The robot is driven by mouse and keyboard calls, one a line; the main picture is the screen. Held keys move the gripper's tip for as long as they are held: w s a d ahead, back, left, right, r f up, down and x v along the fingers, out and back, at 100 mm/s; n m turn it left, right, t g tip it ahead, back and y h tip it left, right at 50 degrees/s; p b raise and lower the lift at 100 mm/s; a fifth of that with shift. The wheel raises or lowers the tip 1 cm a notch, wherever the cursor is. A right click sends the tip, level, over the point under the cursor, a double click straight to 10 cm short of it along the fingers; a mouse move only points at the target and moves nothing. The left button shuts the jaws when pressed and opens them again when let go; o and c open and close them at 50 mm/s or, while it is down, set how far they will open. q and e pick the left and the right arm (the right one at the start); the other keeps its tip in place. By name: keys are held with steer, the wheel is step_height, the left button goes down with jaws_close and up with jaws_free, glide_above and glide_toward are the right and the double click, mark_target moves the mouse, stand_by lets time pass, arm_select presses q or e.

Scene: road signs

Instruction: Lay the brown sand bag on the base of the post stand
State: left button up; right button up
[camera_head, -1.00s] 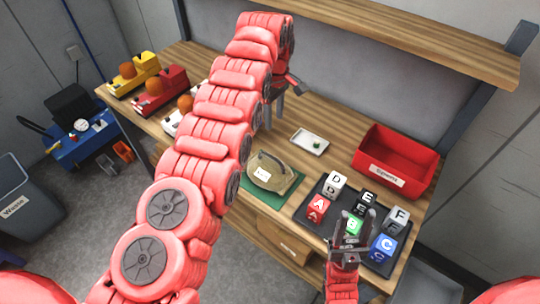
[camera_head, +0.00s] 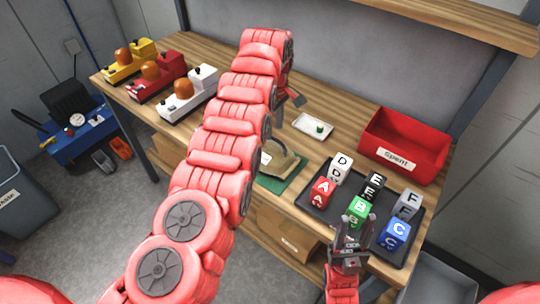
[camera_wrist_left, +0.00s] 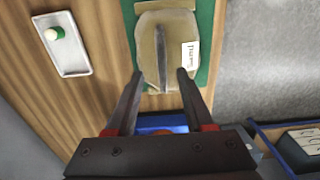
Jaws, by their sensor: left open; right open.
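The brown sand bag (camera_head: 284,165), tan with a raised handle strip and a white label, lies on a green mat (camera_head: 292,185) on the wooden bench. My left arm partly hides it in the head view. In the left wrist view the bag (camera_wrist_left: 160,45) lies ahead of my left gripper (camera_wrist_left: 160,75), its handle between the two spread fingers. The gripper is open and holds nothing; whether its tips touch the bag cannot be told. In the head view the left gripper (camera_head: 279,116) is mostly behind my arm. My right gripper (camera_head: 353,236) is open and empty near the block tray. No post stand is recognisable.
A dark tray (camera_head: 318,207) of lettered blocks and a red "Spent" bin (camera_head: 402,147) stand to the right. A small white tray (camera_head: 313,127) lies behind the bag. Several beacon units (camera_head: 187,95) line the bench's left end. A shelf (camera_head: 450,22) overhangs the back.

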mark_target(270, 150)
arm_select(q)
steer(key=f+p, duration=0.1)
steer(key=f, duration=0.1)
steer(key=f+p, duration=0.1)
steer(key=f, duration=0.1)
steer(key=shift+s+a+f, duration=0.15)
steer(key=shift+a+f, duration=0.05)
steer(key=shift+f, duration=0.3)
steer(key=shift+r, duration=0.1)
jaws_close()
stand_by(0.8)
